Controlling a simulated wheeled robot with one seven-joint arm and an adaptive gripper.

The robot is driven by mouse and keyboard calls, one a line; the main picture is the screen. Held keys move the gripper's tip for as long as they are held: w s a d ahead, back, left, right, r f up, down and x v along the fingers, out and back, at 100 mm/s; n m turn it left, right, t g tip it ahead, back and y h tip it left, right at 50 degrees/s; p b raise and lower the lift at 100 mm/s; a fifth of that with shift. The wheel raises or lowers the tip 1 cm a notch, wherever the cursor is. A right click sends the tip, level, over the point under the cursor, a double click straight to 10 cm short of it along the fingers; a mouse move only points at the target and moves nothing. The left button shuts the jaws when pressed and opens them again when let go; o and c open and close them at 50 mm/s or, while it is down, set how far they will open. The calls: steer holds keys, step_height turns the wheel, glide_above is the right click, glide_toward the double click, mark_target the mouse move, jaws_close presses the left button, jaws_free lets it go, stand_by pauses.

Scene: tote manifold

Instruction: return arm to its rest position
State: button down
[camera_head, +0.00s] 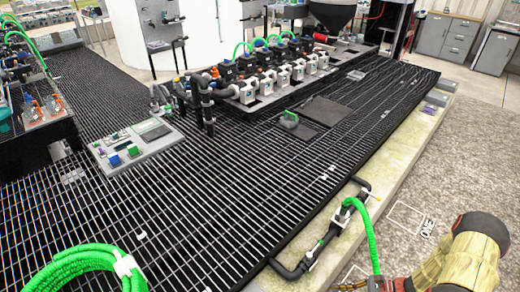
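Part of my arm (466,257), with a tan sleeve and a dark rounded joint, shows at the lower right, over the gravel. It runs out of the picture at the bottom. My gripper cannot be made out in this view, so its fingers and anything in them are hidden from me. Left of the arm, a green hose (371,240) drops from a black pipe (318,248) to reddish-brown fittings (375,284) at the bottom edge. I cannot tell whether the arm touches these fittings.
A black grating floor (230,190) fills the middle, edged by a concrete kerb (405,140). A pump manifold (270,80) stands at the back. A control panel (135,147) is at left, and a coiled green hose (75,265) at lower left. Open gravel (470,175) lies at right.

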steer(key=s+a+r+n+g+h, duration=0.1)
steer(key=s+r+n+h, duration=0.3)
steer(key=r, duration=0.7)
steer(key=s+a+r+n+g+h, duration=0.1)
steer(key=r+n+g+h, duration=0.3)
steer(key=r, duration=0.6)
steer(key=s+a+r+n+t+h, duration=0.1)
steer(key=s+r+n+h, duration=0.15)
steer(key=r+n, duration=0.6)
steer(key=s+a+r+n+t, duration=0.1)
steer(key=s+a+r+t, duration=0.1)
steer(key=r, duration=0.5)
steer(key=s+a+r+n+t+h, duration=0.1)
steer(key=a+r+t, duration=0.1)
steer(key=a+r, duration=0.2)
steer(key=s+a+r+n+t, duration=0.1)
steer(key=s+a+r+t, duration=0.1)
steer(key=r, duration=0.8)
steer(key=shift+s+a+r+n+t+h, duration=0.3)
steer(key=shift+a+n+h, duration=0.05)
steer(key=shift+a, duration=0.05)
